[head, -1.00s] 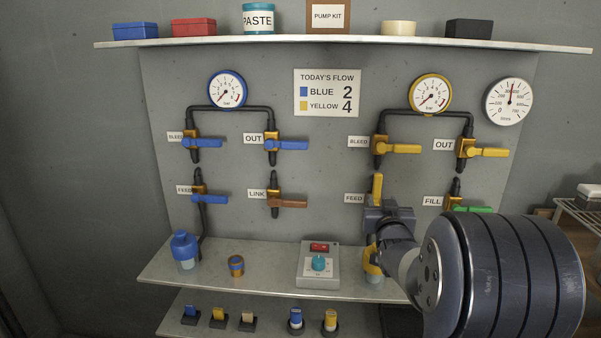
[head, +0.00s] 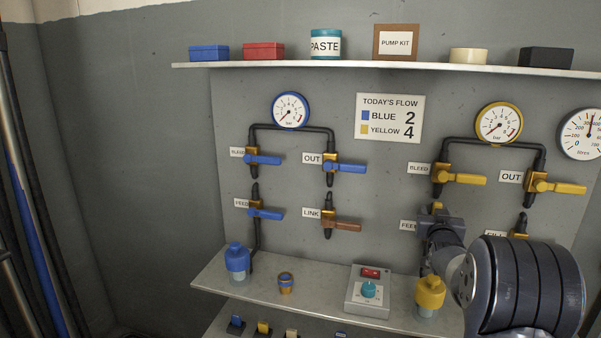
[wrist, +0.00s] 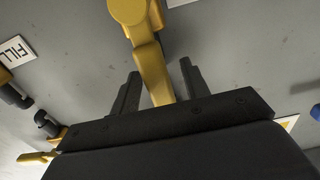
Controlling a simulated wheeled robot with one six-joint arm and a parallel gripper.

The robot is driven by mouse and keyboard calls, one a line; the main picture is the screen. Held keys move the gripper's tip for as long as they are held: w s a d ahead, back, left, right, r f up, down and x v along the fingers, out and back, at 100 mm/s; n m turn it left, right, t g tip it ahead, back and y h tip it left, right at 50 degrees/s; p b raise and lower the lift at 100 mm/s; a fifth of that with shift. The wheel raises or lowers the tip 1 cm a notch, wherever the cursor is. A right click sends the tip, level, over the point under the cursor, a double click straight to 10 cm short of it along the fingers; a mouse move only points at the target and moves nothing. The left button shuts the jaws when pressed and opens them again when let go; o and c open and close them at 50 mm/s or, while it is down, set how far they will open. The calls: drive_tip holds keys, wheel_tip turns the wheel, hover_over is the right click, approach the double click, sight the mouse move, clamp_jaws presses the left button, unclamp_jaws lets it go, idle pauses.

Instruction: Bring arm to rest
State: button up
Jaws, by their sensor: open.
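My gripper (head: 437,222) is at the yellow FEED valve on the right-hand pipework, and my arm hides most of that valve. In the wrist view my gripper (wrist: 158,82) is open, its two dark fingers apart. A yellow valve lever (wrist: 150,65) runs between them, with grey space visible on both sides near the tips. In the head view a small yellow-brass part (head: 437,208) of this valve shows just above the gripper. The FILL valve is mostly hidden behind my arm.
A yellow bottle (head: 430,293) stands on the lower shelf (head: 325,301) just below my arm. A control box (head: 368,292) and blue bottle (head: 237,260) stand farther left. The yellow BLEED lever (head: 460,179) and OUT lever (head: 562,187) are above. The left wall area is clear.

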drive_tip(key=shift+s, duration=0.15)
drive_tip(key=b+v, duration=0.1)
drive_tip(key=v, duration=1)
drive_tip(key=p+x, duration=0.1)
drive_tip(key=x, duration=1)
drive_tip(key=shift+w+r+p, duration=0.15)
drive_tip(key=shift+w+p, duration=0.05)
drive_tip(key=shift+p, duration=0.2)
drive_tip(key=shift+s+d+m+p, duration=0.25)
drive_tip(key=shift+d+m+p, duration=0.25)
drive_tip(key=shift+m, duration=0.2)
drive_tip(key=shift+f, duration=0.2)
